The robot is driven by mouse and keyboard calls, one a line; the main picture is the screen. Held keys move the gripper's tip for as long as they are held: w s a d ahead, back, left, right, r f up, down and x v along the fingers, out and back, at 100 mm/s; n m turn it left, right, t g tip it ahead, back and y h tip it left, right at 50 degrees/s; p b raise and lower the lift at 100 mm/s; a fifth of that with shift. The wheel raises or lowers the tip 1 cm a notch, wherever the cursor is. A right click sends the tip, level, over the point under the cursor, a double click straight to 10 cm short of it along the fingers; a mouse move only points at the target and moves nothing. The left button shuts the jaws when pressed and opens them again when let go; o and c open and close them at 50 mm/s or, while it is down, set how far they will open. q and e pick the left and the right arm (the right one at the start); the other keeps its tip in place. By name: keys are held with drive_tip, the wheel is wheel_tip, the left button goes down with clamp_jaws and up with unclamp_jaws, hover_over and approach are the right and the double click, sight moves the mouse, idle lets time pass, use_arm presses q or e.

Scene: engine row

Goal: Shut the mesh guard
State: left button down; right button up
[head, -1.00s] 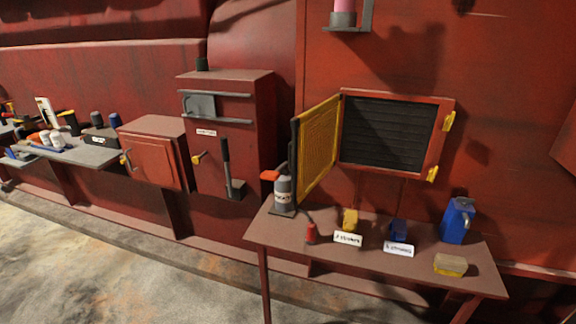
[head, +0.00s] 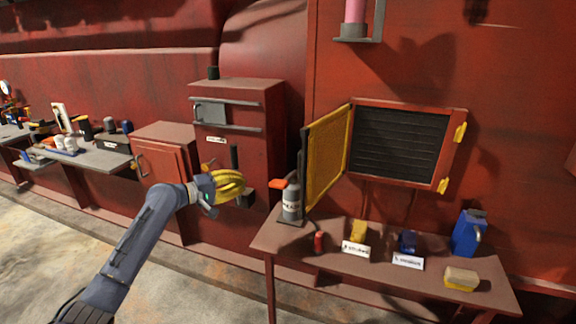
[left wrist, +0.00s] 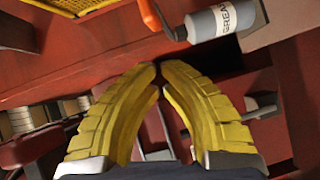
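Two yellow catches (head: 460,132) sit on the frame's right side. A corner of yellow mesh (left wrist: 80,4) shows at the top left of the left wrist view. My left gripper (head: 241,185) has yellow fingers and is left of the guard, apart from it. In the left wrist view its fingertips (left wrist: 160,67) meet with nothing between them. My right gripper is not in view.
A grey grease can (head: 291,202) with an orange top stands just below the guard, on the left end of the table (head: 300,238). Labelled blocks, a blue jug (head: 469,233) and a sponge (head: 461,278) are farther right. Red cabinets (head: 240,130) stand behind my left arm.

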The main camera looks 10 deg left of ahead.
use_arm(q)
drive_tip(key=s+d+r+g+h, duration=0.25)
drive_tip(key=s+d+r, duration=0.2)
drive_tip(key=r, duration=0.35)
drive_tip(key=w+d, duration=0.4)
drive_tip(key=d, duration=0.7)
drive_tip(key=shift+w+d+r+m+h, duration=0.2)
drive_tip(key=shift+d+m+h, duration=0.1)
drive_tip(key=shift+h, duration=0.15)
drive_tip(key=shift+s+d+t, duration=0.1)
drive_tip(key=shift+t, duration=0.15)
drive_tip(key=shift+s+d+y, duration=0.3)
drive_tip(key=shift+s+d, duration=0.1)
drive_tip(key=shift+d, duration=0.05)
drive_tip(key=shift+d+t, duration=0.1)
drive_tip(key=shift+t, duration=0.3)
